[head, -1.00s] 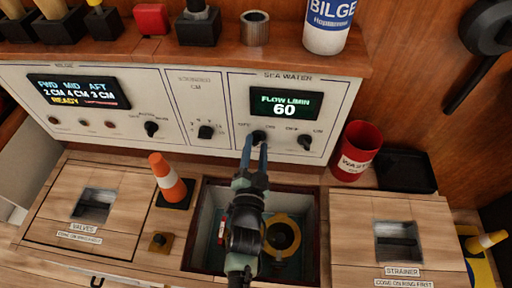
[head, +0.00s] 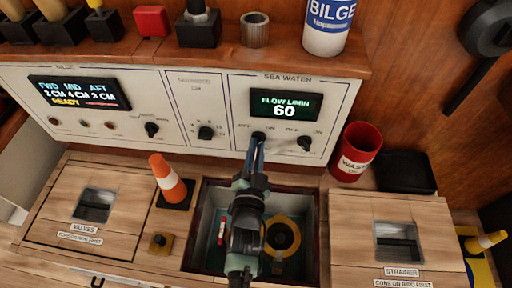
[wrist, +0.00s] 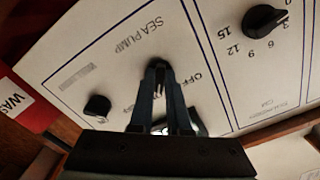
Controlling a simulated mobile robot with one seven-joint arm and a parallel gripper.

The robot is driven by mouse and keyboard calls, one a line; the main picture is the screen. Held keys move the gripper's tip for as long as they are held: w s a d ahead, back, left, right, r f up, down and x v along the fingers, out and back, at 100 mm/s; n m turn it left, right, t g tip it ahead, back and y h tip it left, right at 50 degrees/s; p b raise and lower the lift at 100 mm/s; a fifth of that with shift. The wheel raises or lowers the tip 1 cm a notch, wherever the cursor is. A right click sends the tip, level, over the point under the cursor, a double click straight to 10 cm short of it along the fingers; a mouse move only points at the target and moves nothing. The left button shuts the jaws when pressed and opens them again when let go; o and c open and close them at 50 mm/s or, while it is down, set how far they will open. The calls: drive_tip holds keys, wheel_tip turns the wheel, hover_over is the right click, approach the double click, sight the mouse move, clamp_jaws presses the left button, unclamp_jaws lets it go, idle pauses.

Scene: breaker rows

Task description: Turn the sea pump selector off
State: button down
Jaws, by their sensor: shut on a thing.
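The sea pump selector (head: 259,136) is a dark knob on the white sea water panel (head: 237,125), below a display reading 60. My gripper (head: 257,140) reaches up to the panel with both fingers at this knob. In the wrist view my gripper (wrist: 158,75) is shut around the selector (wrist: 157,64), under the words SEA PUMP. OFF is printed on the right of the fingers there. The fingers hide most of the knob, so I cannot tell where it points.
Another black knob (head: 304,143) sits right of the selector, and a middle-panel knob (head: 206,132) left of it. An open hatch (head: 203,235) lies below my arm. A striped cone (head: 168,180) and a red waste bin (head: 355,152) flank it. A wooden shelf (head: 290,62) overhangs the panel.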

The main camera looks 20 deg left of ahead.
drive_tip(key=n+p, duration=0.2)
drive_tip(key=n, duration=0.5)
drive_tip(key=shift+d+n, duration=0.15)
drive_tip(key=shift+n, duration=0.15)
drive_tip(key=n, duration=0.3)
drive_tip(key=shift+n, duration=0.3)
drive_tip(key=shift+d+n, duration=0.1)
drive_tip(key=shift+n, duration=1.7)
drive_tip(key=c, duration=0.9)
unclamp_jaws()
drive_tip(key=p+v, duration=0.3)
drive_tip(key=v, duration=1)
